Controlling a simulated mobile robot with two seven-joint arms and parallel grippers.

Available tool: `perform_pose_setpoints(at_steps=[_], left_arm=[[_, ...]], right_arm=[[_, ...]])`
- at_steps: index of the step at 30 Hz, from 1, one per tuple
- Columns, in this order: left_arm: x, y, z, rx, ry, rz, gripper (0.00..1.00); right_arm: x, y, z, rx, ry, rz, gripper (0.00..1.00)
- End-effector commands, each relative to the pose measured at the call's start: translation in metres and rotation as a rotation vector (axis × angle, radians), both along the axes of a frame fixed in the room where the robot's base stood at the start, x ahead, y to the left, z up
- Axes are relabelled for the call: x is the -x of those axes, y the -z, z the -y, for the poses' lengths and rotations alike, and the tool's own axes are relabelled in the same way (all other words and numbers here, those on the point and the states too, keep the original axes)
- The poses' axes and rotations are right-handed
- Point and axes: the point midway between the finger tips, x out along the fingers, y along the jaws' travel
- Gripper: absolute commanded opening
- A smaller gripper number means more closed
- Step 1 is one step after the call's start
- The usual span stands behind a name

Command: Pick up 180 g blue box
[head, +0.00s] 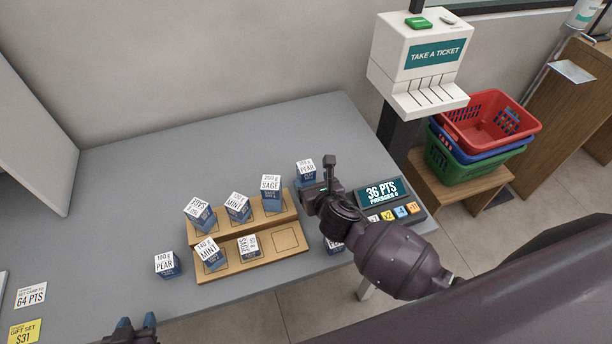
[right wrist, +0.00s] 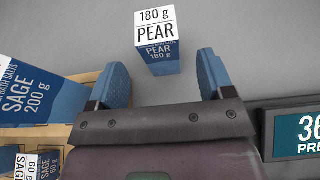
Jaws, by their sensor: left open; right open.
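The 180 g blue box (head: 305,172), labelled PEAR, stands upright on the grey counter behind the right end of the wooden stand. In the right wrist view the box (right wrist: 158,57) is ahead of my right gripper (right wrist: 161,75), centred between its two blue fingers and slightly beyond their tips. My right gripper (head: 313,190) is open and empty, close to the box in the head view. Its fingers are hard to make out there. My left gripper (head: 136,322) is open and empty at the lower left edge of the head view.
A two-step wooden stand (head: 228,268) holds several blue boxes. The 200 g sage box (right wrist: 40,92) is left of my right gripper. A 120 g pear box (head: 167,265) stands left of the stand. A display (head: 381,191) reading 36 PTS and a ticket machine (head: 420,62) are to the right.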

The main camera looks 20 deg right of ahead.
Motion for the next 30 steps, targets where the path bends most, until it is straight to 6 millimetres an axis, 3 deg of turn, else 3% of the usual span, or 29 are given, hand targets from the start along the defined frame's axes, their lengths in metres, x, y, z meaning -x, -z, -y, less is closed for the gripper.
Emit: perform_pose_setpoints(at_steps=[12,22,23,30], left_arm=[[-0.002,0.002,0.0,-0.001,0.002,0.005,0.43],[-0.003,0.002,0.0,-0.001,0.002,0.007,0.43],[-0.003,0.002,0.0,-0.001,0.002,0.007,0.43],[-0.003,0.002,0.0,-0.001,0.002,0.007,0.43]], right_arm=[[-0.042,0.019,-0.002,-0.001,0.0,0.001,0.74],[-0.047,0.021,-0.002,0.0,0.0,0.0,0.74],[-0.047,0.021,-0.002,0.0,0.0,0.0,0.73],[-0.047,0.021,-0.002,0.0,0.0,0.0,0.36]])
